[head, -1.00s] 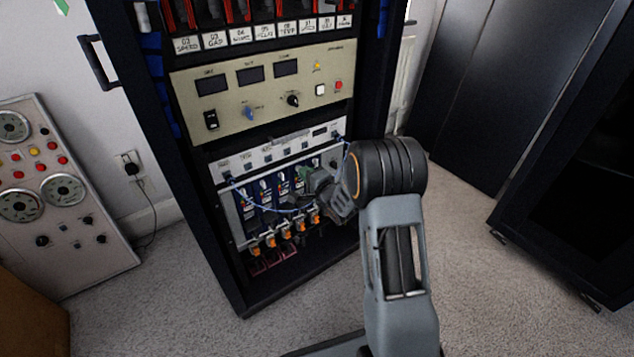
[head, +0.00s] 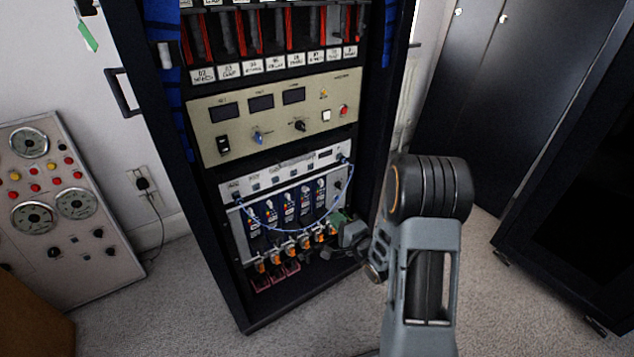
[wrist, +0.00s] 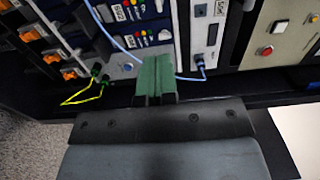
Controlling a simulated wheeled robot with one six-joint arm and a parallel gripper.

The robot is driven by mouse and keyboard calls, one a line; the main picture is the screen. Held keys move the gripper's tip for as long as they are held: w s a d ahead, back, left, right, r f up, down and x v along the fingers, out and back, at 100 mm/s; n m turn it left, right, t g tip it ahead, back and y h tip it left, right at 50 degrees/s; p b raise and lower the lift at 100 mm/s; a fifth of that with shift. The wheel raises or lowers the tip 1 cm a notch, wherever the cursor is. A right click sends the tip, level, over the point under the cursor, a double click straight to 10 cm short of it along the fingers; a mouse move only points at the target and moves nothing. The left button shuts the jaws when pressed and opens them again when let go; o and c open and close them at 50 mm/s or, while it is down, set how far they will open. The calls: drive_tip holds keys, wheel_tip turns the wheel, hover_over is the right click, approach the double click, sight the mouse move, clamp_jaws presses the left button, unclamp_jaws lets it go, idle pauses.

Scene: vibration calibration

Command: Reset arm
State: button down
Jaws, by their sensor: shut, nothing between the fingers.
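My gripper (head: 338,224) is at the lower right of the equipment rack, in front of the lower module bay, and my arm bends down to it from the right. In the wrist view its green fingers (wrist: 155,78) are together with nothing between them. Behind them in that view are a blue cable (wrist: 130,50) and the front of the rack modules. The fingertips are small and partly dark in the head view.
The rack (head: 210,255) holds a beige control panel (head: 270,115) above a row of blue modules (head: 290,208) with orange connectors below. A grey gauge panel (head: 60,200) leans at the left. A dark cabinet (head: 470,110) stands at the right. Carpet is clear in front.

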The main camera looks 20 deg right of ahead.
drive_tip(key=s+d+r+n+g+h+p, duration=0.1)
drive_tip(key=s+r+n+g+h+p, duration=0.2)
drive_tip(key=r+p, duration=0.85)
drive_tip(key=r+n+g+h+p, duration=0.35)
drive_tip(key=r+p, duration=0.45)
drive_tip(key=r, duration=0.6)
drive_tip(key=s+a+r+n+g+p, duration=0.2)
drive_tip(key=s+r+n+g+p, duration=0.1)
drive_tip(key=s+r+p, duration=0.3)
drive_tip(key=s+a+r+n+g+p, duration=0.3)
drive_tip(key=s+r+p, duration=0.4)
drive_tip(key=s+r, duration=0.4)
drive_tip(key=shift+a+r+n+g+y, duration=0.3)
drive_tip(key=shift+r+n+g+y, duration=0.2)
drive_tip(key=shift+n, duration=0.55)
drive_tip(key=shift+a, duration=0.1)
